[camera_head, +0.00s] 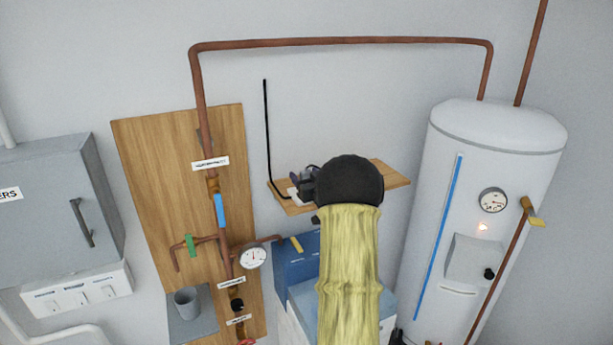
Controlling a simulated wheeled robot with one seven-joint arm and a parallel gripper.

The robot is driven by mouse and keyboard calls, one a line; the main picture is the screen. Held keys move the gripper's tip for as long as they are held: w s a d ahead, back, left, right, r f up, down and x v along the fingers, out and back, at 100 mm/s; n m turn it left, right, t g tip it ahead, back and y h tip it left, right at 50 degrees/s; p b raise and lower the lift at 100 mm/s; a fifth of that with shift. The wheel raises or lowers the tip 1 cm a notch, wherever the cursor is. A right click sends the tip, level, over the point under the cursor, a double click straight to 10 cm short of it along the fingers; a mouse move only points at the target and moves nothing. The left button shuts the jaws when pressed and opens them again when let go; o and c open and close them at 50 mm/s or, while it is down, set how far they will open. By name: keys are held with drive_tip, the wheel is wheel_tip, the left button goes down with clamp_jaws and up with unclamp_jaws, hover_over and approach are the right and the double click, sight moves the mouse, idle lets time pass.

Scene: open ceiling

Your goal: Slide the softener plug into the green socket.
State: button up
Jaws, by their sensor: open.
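My arm comes up from the bottom in a yellow sleeve, with a round black joint above it. My gripper (303,185) is a dark shape just left of that joint, over a small wooden shelf (392,175). It is open by its look, though its fingers are small and partly hidden. A small whitish item (293,195) lies at the gripper on the shelf's left part; I cannot tell whether it is the softener plug. A black cord (267,130) runs down the wall and bends toward it. I see no green socket; the joint hides part of the shelf.
A wooden board (150,170) at left carries copper pipes, a blue lever (220,210), a green lever (190,246) and a gauge (253,257). A white tank (470,200) stands right, a grey cabinet (45,205) left.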

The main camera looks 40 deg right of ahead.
sight(306, 168)
idle(0.3)
drive_tip(key=c, duration=1.1)
drive_tip(key=shift+o, duration=0.2)
drive_tip(key=shift+r, duration=0.1)
wheel_tip(306, 168, up, 10)
drive_tip(key=b, duration=0.3)
drive_tip(key=shift+w, duration=0.1)
